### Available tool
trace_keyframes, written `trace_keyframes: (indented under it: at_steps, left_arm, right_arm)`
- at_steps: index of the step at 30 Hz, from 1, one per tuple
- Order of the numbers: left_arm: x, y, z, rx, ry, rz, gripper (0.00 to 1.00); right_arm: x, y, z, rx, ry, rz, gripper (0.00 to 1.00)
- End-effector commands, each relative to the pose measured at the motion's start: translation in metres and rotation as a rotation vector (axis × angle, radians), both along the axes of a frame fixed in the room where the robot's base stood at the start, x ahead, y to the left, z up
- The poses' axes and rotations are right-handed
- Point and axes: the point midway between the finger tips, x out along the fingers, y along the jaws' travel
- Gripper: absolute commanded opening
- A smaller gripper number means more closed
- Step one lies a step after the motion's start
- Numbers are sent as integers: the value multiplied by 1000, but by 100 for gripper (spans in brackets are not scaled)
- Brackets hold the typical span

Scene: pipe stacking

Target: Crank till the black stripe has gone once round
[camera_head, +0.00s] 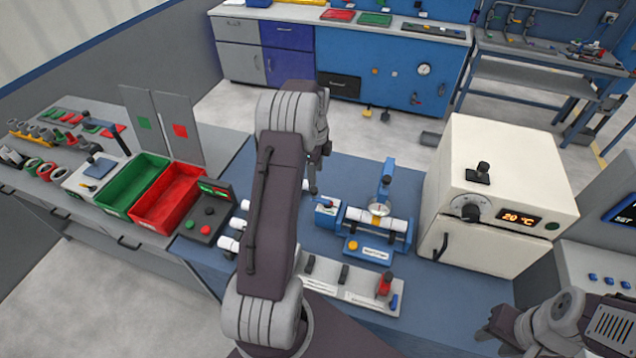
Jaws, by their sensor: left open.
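A blue fixture (366,250) stands on the blue table right of centre, with a white pipe (358,217) lying across it. A blue upright lever (387,172) and a small round dial (379,209) are at its back. I cannot make out a black stripe or clearly tell which part is the crank. My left gripper (313,183) is open and empty, pointing down behind and left of the fixture, apart from it. My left arm hides part of the table. My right gripper (492,334) is low at the right, dark and partly merged with its arm, away from the fixture.
A white oven (495,190) with a lit display stands right of the fixture. A grey tray (330,291) with a red-topped item lies in front. A dark button box (207,218), a red bin (170,205) and a green bin (130,190) are at the left.

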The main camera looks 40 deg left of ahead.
Motion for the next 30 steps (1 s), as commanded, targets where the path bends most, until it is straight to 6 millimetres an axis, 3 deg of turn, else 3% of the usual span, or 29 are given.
trace_keyframes:
  at_steps: [4, 15, 25, 26, 30]
  left_arm:
    - [-1, -1, -14, -2, 4, 0, 46]
    - [0, 0, -82, 0, 1, -1, 46]
    - [0, 0, -92, 0, -1, -1, 46]
    - [0, 0, -92, 0, -1, -1, 43]
    - [0, 0, -91, 0, -1, -1, 4]
  right_arm:
    - [0, 0, 3, 0, 0, 0, 36]
    - [0, 0, 19, 0, 0, 0, 36]
    - [0, 0, 20, 0, 0, 0, 36]
    - [0, 0, 20, 0, 0, 0, 36]
    - [0, 0, 20, 0, 0, 0, 36]
